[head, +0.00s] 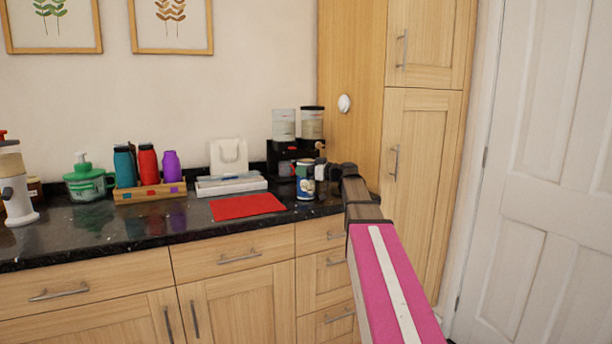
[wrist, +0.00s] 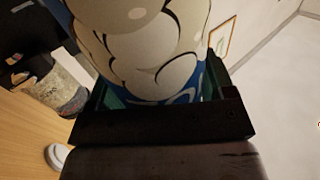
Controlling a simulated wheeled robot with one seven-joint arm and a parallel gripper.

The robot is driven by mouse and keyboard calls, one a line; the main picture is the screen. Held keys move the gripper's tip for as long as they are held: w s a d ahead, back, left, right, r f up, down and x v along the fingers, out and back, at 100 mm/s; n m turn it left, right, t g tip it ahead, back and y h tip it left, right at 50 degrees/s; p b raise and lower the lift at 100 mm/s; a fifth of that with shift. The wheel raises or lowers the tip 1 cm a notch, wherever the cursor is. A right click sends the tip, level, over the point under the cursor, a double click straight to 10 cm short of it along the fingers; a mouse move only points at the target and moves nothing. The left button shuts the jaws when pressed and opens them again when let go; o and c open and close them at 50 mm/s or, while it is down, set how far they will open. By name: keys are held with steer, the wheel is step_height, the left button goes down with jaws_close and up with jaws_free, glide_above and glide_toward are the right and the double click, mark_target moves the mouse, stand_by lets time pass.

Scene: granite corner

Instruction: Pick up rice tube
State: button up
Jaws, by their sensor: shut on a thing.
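The rice tube (head: 305,181) looks like the blue, white and cream cylinder at the right end of the dark counter in the head view. In the wrist view the tube (wrist: 145,45) fills the upper middle, with cream cloud shapes and blue. My gripper (head: 315,178) reaches it from the right and is shut on it. In the wrist view its jaws (wrist: 160,95) with green inner faces lie on both sides of the tube. The tube's far end is out of the wrist view. Whether its base touches the counter cannot be told.
A black stand (head: 284,158) with two jars is close behind the tube. A red mat (head: 247,206) lies to the left, with a white tray (head: 231,185) behind it. A tall wooden cabinet (head: 418,150) stands to the right. Bottles in a wooden rack (head: 150,193) are farther left.

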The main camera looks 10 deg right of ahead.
steer(key=s+a+r, duration=0.6)
steer(key=a+r, duration=0.4)
steer(key=shift+r, duration=0.4)
